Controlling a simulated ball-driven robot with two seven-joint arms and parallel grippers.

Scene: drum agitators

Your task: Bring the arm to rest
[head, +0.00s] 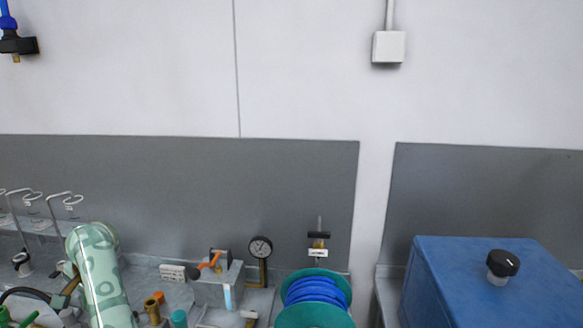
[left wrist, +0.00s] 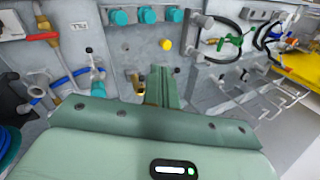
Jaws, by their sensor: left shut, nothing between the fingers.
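My left arm (head: 98,275), pale green and patterned, rises at the lower left of the head view, in front of the bench. Its gripper is not clear there. In the left wrist view my left gripper (left wrist: 163,78) points at a grey panel with fittings. Its green fingers are together and hold nothing. I cannot tell whether the fingertips touch the panel. My right gripper is in neither view.
In the head view, a pressure gauge (head: 261,247), a blue hose reel (head: 316,291) and a blue box with a black knob (head: 480,285) stand right of my arm. Wire hooks (head: 70,199) are at the left. The wall above is mostly clear.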

